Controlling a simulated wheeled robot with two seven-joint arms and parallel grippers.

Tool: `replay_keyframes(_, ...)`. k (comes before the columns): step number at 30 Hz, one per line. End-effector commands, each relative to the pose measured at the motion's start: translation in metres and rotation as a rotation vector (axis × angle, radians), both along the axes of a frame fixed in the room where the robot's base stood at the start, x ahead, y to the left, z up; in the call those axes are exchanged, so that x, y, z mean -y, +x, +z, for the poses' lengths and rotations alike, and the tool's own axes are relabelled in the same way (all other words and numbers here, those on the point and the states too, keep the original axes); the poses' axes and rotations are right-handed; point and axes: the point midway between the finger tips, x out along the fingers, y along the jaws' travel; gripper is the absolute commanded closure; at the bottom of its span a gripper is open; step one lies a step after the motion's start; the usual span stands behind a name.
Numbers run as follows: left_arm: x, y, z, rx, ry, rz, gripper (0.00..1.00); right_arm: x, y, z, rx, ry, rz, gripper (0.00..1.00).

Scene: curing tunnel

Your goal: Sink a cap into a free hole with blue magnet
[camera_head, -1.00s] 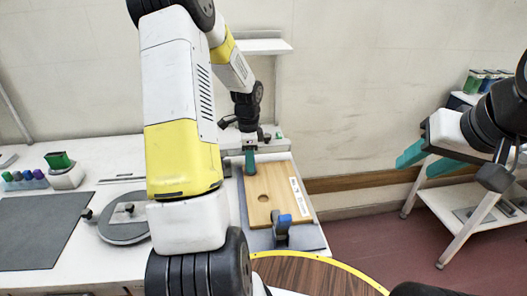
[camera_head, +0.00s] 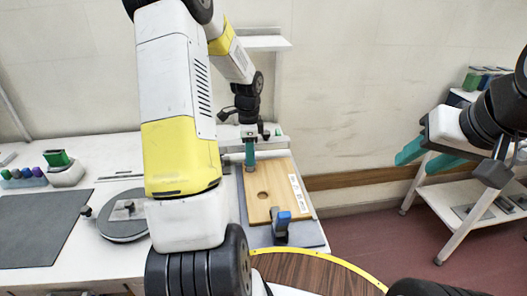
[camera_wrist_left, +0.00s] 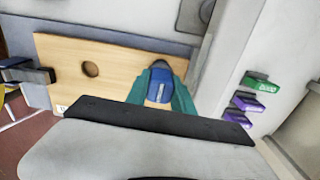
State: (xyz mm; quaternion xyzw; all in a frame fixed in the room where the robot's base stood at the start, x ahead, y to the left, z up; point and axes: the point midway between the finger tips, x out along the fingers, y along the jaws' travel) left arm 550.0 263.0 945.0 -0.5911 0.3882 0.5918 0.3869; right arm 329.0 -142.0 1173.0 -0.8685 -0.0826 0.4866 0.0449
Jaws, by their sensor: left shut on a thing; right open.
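My left gripper (camera_head: 249,156) is at the far left corner of the wooden board in the head view. In the left wrist view its teal fingers (camera_wrist_left: 161,88) are shut on a blue magnet (camera_wrist_left: 159,86), above or at the board. Whether it touches the board I cannot tell. The wooden board (camera_head: 266,178) has one open round hole (camera_head: 262,195), which also shows in the left wrist view (camera_wrist_left: 90,69). I cannot make out a cap; the area under the magnet is hidden. My right gripper (camera_head: 425,155) is open and empty, off to the right, away from the board.
A clamp with a blue top (camera_head: 282,217) stands at the board's near edge. Green (camera_wrist_left: 262,84) and purple (camera_wrist_left: 248,103) labelled blocks sit beyond its far end. A round grey plate (camera_head: 125,222) and dark mat (camera_head: 40,228) lie left. A white trolley (camera_head: 470,205) stands right.

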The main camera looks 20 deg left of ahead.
Motion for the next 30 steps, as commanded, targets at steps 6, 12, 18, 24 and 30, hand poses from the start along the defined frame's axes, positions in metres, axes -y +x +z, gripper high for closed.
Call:
replay_keyframes(6, 0.000, 0.001, 0.014, 0.003, 0.001, 0.001, 1.00, 0.000, 0.000, 0.000, 0.000, 0.000, 0.000, 0.56)
replay_keyframes(12, 0.000, 0.001, 0.027, 0.004, 0.002, 0.001, 1.00, 0.000, 0.000, 0.000, 0.000, 0.000, 0.000, 0.56)
replay_keyframes(18, 0.000, 0.001, 0.038, 0.003, 0.001, 0.001, 1.00, 0.000, 0.000, 0.000, 0.000, 0.000, 0.000, 0.56)
replay_keyframes(24, 0.000, 0.001, 0.050, 0.004, 0.002, 0.000, 1.00, 0.000, 0.000, 0.000, 0.000, 0.000, 0.000, 0.56)
replay_keyframes(30, 0.000, 0.001, 0.053, 0.002, 0.001, 0.000, 1.00, 0.000, 0.000, 0.000, 0.000, 0.000, 0.000, 0.56)
